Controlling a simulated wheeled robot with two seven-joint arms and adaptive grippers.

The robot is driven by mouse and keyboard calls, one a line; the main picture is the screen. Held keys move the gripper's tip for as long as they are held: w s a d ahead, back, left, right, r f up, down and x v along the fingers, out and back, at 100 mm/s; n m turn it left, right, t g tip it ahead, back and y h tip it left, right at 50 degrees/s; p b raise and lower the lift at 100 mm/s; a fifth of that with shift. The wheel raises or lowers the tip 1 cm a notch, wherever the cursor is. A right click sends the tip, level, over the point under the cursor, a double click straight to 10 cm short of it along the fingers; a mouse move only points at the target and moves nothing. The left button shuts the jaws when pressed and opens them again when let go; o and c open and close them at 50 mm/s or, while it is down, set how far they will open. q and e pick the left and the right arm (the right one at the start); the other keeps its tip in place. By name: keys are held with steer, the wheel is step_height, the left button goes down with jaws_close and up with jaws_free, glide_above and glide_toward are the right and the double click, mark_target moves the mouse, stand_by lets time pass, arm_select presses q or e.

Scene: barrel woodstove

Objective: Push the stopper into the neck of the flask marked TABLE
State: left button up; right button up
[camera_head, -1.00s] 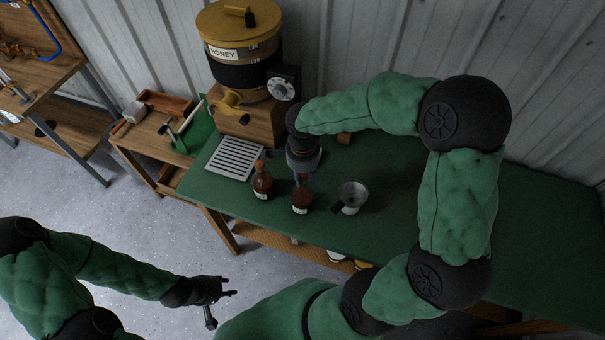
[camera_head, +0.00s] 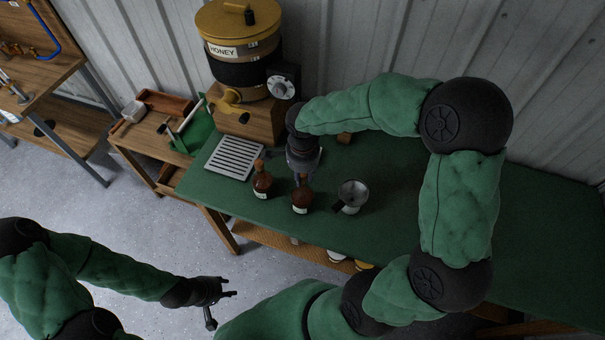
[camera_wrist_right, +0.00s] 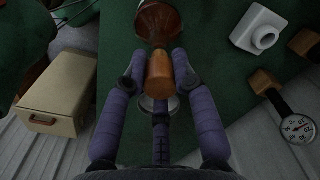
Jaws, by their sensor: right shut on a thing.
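Two brown flasks with pale labels stand on the green bench; I cannot read the labels. The left flask (camera_head: 262,187) has a stopper (camera_head: 259,165) in its neck. The right flask (camera_head: 301,202) stands under my right gripper (camera_head: 302,174). In the right wrist view, my right gripper (camera_wrist_right: 160,78) is shut on a cork stopper (camera_wrist_right: 159,74), in line with a red-brown flask (camera_wrist_right: 157,22). Whether the stopper's end is in the neck, I cannot tell. My left gripper (camera_head: 233,287) is open and empty, away from the bench at the lower left.
A metal funnel-like cup (camera_head: 353,193) stands close to the right flask. A slotted grate (camera_head: 235,158) lies left of the flasks, before the honey tank (camera_head: 238,50). The green bench top (camera_head: 400,235) is clear at the front right.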

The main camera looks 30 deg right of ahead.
steer(key=shift+f+b, duration=0.95)
steer(key=shift+f, duration=0.05)
stand_by(0.3)
steer(key=o, duration=0.9)
steer(key=shift+r, duration=0.1)
steer(key=shift+r+p, duration=1.9)
steer(key=shift+r, duration=1.05)
step_height(320, 180, up, 12)
steer(key=shift+s+f, duration=0.1)
steer(key=shift+s, duration=0.05)
